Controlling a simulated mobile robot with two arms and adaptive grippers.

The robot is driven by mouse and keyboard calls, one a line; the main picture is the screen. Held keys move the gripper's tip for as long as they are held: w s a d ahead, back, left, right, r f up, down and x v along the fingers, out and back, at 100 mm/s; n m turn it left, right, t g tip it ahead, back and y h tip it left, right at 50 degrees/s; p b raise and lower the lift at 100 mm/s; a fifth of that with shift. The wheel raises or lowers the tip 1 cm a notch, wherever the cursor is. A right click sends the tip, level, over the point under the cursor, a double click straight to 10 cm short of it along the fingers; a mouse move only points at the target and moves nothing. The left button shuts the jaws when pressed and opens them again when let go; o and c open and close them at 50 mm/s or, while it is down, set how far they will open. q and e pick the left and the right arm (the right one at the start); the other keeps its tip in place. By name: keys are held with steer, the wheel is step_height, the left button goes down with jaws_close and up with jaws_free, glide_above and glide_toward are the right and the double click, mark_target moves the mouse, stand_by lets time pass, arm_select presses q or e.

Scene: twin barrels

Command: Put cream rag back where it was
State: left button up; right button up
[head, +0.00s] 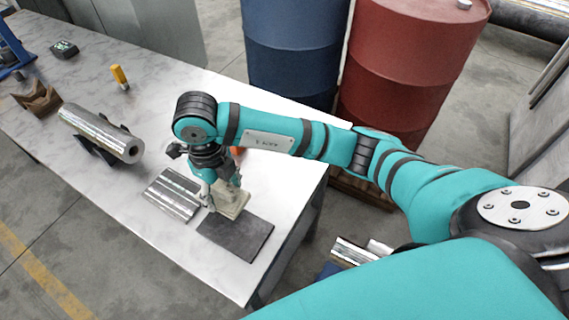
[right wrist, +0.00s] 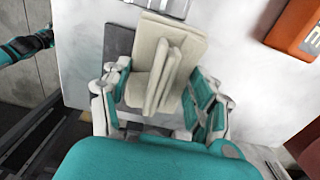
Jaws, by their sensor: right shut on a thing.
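The cream rag (head: 231,199) is a folded, pale cloth near the front right of the table. My right gripper (head: 222,198) points down and is shut on it. In the right wrist view the rag (right wrist: 170,45) stands out between the fingers of my right gripper (right wrist: 160,100), with a raised fold in the middle. I cannot tell whether the rag touches the table. A teal arm part at the wrist view's left edge may be my left gripper (right wrist: 42,38).
A ridged metal block (head: 172,194) lies left of the rag. A metal cylinder (head: 100,133) rests on dark supports farther left. An orange box (right wrist: 297,25) is on the table, mostly behind my arm in the head view. Blue (head: 290,50) and red (head: 408,65) barrels stand behind the table.

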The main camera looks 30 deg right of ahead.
steer(key=p, duration=0.4)
glide_above(279, 175)
steer(key=a, duration=0.2)
steer(key=shift+s+f, duration=0.2)
steer(key=shift+f, duration=0.35)
steer(key=shift+w+d+f+p, duration=0.15)
steer(key=shift+d+p, duration=0.15)
steer(key=shift+d, duration=0.2)
steer(key=f+p, duration=0.1)
steer(key=d+f, duration=0.1)
steer(key=f, duration=0.1)
steer(key=shift+f+p, duration=0.1)
steer(key=shift+p, duration=0.3)
steer(key=shift+w+f, duration=0.15)
steer(key=shift+f, duration=0.05)
steer(key=shift+f, duration=0.1)
steer(key=o, duration=1.1)
